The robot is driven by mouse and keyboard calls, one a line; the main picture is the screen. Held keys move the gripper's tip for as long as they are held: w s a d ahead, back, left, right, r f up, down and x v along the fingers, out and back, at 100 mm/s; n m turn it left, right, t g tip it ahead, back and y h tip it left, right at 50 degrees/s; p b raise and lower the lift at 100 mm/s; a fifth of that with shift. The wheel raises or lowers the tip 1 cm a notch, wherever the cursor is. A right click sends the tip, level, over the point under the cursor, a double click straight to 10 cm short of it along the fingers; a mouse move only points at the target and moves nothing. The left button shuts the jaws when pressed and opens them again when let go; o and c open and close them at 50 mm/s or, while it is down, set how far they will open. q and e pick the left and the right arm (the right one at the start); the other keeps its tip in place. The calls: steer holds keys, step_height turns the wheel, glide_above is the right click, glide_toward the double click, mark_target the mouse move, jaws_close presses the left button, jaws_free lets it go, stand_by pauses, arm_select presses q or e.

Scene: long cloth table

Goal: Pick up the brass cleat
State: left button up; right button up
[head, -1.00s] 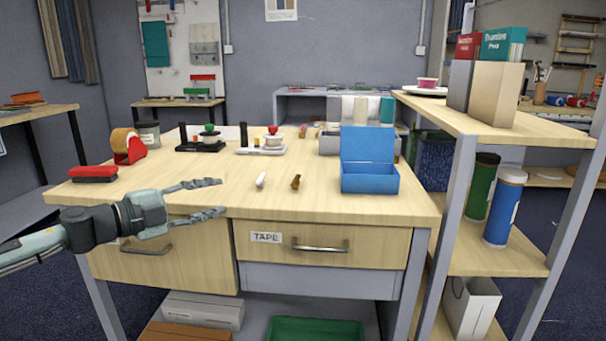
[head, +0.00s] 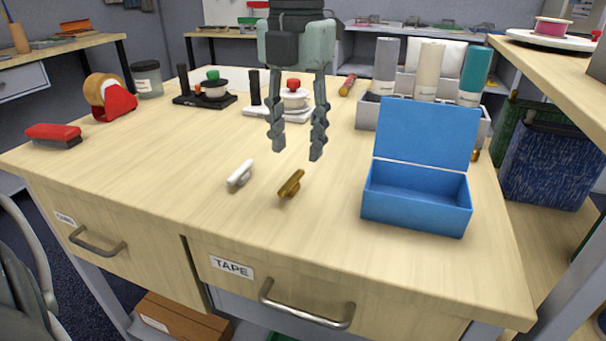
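The brass cleat (head: 291,185) lies on the wooden table top, left of the blue box, a little back from the front edge. A white cleat (head: 240,174) of similar shape lies just to its left. My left gripper (head: 297,154) points down from the top of the head view with its two fingers apart and nothing between them. Its fingertips show just above the brass cleat in the picture, apart from it; the exact height is hard to tell. My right gripper is not in view.
An open blue box (head: 417,193) with its lid raised stands right of the cleats. Behind it a grey rack (head: 368,112) holds rolls. Stamps, a red tape dispenser (head: 119,102) and a red brush (head: 53,134) stand further back and left. The wood around the cleats is clear.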

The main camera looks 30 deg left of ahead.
mark_target(293, 178)
arm_select(q)
steer(key=f, duration=0.3)
steer(key=a+f, duration=0.1)
steer(key=f, duration=0.1)
steer(key=shift+f+p, duration=0.35)
steer(key=shift+p, duration=0.05)
steer(key=shift+f, duration=0.4)
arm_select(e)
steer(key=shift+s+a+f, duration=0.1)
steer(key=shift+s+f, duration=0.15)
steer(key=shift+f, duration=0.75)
arm_select(q)
steer(key=shift+c, duration=0.2)
jaws_close()
